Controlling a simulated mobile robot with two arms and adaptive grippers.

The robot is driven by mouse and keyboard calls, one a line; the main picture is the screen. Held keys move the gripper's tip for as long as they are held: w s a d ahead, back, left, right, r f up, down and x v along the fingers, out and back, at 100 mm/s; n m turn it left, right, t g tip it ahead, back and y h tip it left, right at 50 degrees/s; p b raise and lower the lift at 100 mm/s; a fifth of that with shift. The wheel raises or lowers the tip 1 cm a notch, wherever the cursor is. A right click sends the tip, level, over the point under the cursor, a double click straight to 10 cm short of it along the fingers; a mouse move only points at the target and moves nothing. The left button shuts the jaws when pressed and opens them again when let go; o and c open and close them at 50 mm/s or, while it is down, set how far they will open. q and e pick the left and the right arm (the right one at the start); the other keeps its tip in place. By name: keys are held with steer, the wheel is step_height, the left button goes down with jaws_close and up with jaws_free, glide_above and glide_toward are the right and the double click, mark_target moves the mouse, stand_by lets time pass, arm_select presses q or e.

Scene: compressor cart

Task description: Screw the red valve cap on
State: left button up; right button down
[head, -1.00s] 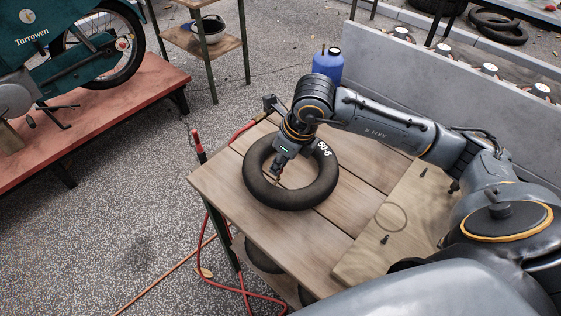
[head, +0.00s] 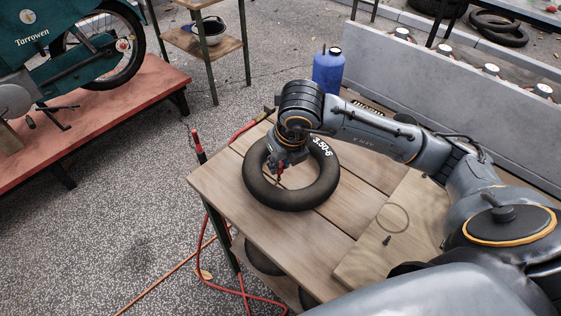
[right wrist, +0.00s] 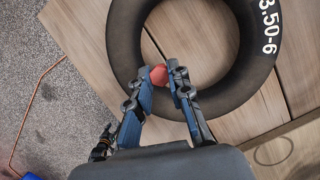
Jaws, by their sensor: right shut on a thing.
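The red valve cap (right wrist: 159,75) shows between the fingertips of my right gripper in the right wrist view. My right gripper (head: 279,176) is shut on it and points down at the inner edge of the black inner tube (head: 262,191). The tube, marked 3.50-6, lies flat on the wooden table and also shows in the right wrist view (right wrist: 120,45). The valve stem is hidden by the fingers and cap, so I cannot tell whether the cap sits on it. My left gripper is not in view.
The wooden table (head: 300,240) has a bare front part. A plywood board (head: 372,262) with a drawn circle lies at its right. A blue canister (head: 328,70) stands behind. A red hose (head: 207,240) hangs at the left corner. A red platform (head: 120,105) bears a motorbike.

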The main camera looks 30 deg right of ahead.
steer(key=shift+m, duration=0.5)
steer(key=m+h, duration=0.1)
steer(key=m, duration=0.2)
steer(key=shift+a, duration=0.1)
steer(key=c, duration=1.1)
jaws_free()
steer(key=shift+c, duration=0.2)
steer(key=shift+r, duration=0.1)
steer(key=v, duration=1.2)
